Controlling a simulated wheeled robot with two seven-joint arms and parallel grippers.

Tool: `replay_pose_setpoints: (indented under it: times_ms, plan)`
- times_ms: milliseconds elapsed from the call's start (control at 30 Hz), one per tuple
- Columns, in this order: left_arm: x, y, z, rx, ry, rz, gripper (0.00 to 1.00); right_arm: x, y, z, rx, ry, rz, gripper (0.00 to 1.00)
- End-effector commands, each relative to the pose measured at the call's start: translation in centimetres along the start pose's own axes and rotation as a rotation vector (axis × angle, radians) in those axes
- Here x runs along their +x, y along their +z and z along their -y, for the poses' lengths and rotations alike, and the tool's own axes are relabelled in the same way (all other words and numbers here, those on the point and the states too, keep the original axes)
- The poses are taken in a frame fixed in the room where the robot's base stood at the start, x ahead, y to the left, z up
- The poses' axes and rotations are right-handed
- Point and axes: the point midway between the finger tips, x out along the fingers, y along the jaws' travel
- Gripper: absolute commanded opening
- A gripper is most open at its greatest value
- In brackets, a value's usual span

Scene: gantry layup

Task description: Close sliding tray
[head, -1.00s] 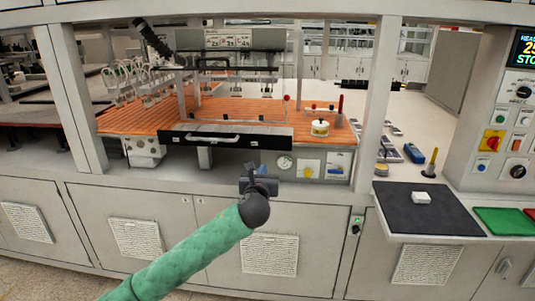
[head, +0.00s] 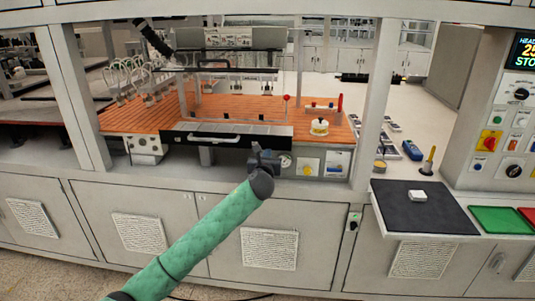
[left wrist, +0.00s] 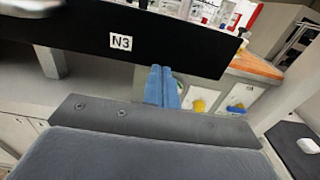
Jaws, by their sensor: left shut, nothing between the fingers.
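The sliding tray (head: 180,137) has a black front with a pale bar handle (head: 214,139). It juts out from the front of the orange work surface, so it is open. The left wrist view shows its black front (left wrist: 185,50) with a white label reading N3. My left gripper (head: 257,148) is shut and empty, by the right part of the tray front. In the left wrist view its blue fingers (left wrist: 161,70) are together, with their tips at the lower edge of the front. I cannot tell whether they touch it. My right gripper is out of view.
A white pot (head: 320,127) stands on the orange surface (head: 125,120) right of the tray. A frame post (head: 374,95) rises further right. A dark mat (head: 400,212) with a white block lies by the control panel (head: 500,130). Grey cabinets fill the space below.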

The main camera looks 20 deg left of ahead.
Motion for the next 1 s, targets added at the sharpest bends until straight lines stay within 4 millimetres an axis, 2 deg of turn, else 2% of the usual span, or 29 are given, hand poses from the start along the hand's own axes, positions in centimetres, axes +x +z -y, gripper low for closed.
replay_pose_setpoints:
  times_ms: [367,533,800,1000]
  plan:
    - [0.4,0.1,0.0,0.0,0.0,0.001,0.0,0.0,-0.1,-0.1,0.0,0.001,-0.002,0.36]
    - [2.9,0.3,0.0,0.001,0.002,0.002,0.0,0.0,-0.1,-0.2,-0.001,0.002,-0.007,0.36]
    - [7.8,0.1,0.0,0.0,0.001,0.001,0.0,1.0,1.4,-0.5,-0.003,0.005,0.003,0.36]
    - [9.2,0.1,0.0,0.0,0.0,0.001,0.0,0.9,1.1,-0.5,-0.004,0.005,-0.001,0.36]
